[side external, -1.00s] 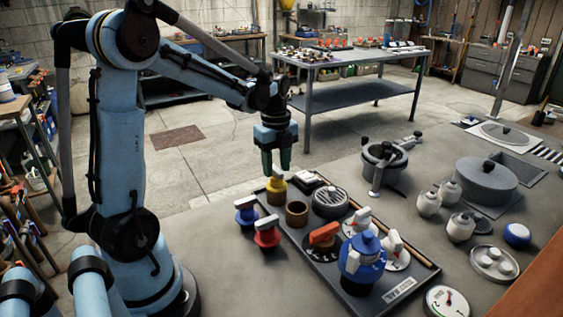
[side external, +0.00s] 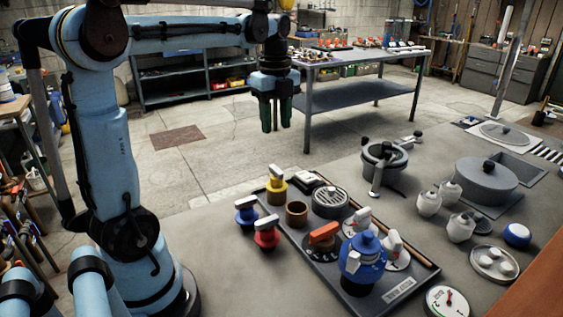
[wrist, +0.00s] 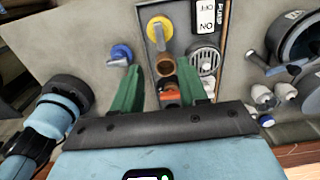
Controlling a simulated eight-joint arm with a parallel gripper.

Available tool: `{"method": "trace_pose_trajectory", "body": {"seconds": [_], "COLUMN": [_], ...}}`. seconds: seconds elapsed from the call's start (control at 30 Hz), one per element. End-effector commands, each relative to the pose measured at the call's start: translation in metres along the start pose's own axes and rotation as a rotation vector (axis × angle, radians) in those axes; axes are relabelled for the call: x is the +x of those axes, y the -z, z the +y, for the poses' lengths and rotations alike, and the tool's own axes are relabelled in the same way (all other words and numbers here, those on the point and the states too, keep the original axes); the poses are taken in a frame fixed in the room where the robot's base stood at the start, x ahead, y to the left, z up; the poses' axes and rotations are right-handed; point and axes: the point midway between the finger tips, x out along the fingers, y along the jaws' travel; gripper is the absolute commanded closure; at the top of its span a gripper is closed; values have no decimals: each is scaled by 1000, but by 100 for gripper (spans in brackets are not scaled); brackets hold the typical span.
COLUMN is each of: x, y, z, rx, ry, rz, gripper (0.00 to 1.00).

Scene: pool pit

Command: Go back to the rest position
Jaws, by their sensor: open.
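My gripper (side external: 276,114) is open and empty, raised high above the work surface, its fingers pointing down. In the wrist view its two green fingers (wrist: 158,95) stand apart with nothing held between them. Below it in the side view is the dark tray (side external: 307,235).
A blue valve (side external: 246,213) and a red valve (side external: 266,235) stand left of the tray. A large blue-capped piece (side external: 362,265) stands at its near end. A grey pot (side external: 384,163) and a round grey lid (side external: 487,181) are to the right. Air around my gripper is clear.

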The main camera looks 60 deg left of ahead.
Motion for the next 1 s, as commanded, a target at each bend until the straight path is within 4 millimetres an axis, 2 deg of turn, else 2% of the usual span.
{"method": "trace_pose_trajectory", "body": {"seconds": [0.3,0.47,0.77,1.0], "x": [0,1,17,39], "y": [1,16,78,123], "z": [0,3,20,40], "rx": [-5,-108,-614,-1038], "ry": [2,43,256,409], "rz": [-1,-14,23,189], "gripper": [57,57,57,57]}}
